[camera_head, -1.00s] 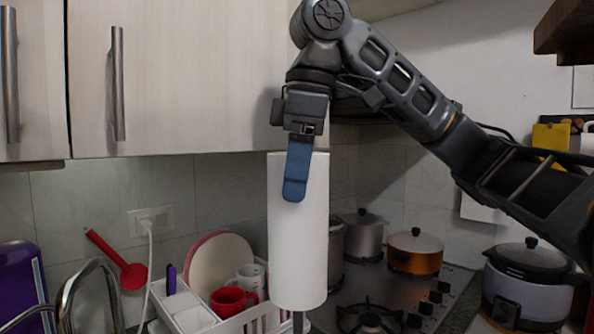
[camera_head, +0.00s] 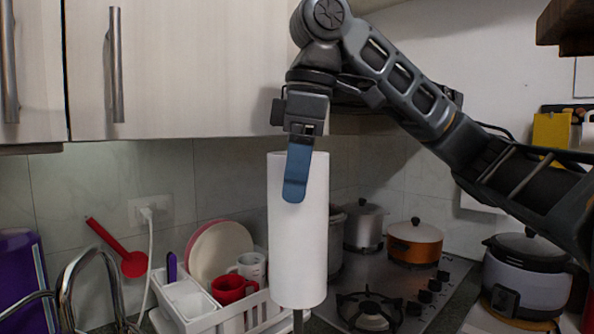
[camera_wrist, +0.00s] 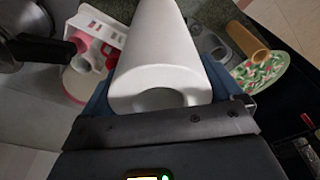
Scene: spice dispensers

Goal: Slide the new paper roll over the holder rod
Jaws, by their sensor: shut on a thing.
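The white paper roll (camera_head: 298,245) hangs upright in my gripper (camera_head: 296,190), with a blue finger pressed along its upper front. In the wrist view, the roll (camera_wrist: 160,60) sits between the blue fingers (camera_wrist: 158,92), its hollow top end facing the camera. A thin grey holder rod (camera_head: 298,321) shows right below the roll's lower end, in line with it. I cannot tell whether the rod's tip is inside the core or behind the roll. The holder's base is out of view.
A white dish rack (camera_head: 208,322) with a red mug (camera_head: 232,289) and plates stands close on the left. A faucet (camera_head: 68,290) is further left. The stove (camera_head: 400,290) with pots is at right. In the wrist view, a brown tube (camera_wrist: 248,38) lies near a patterned plate (camera_wrist: 262,72).

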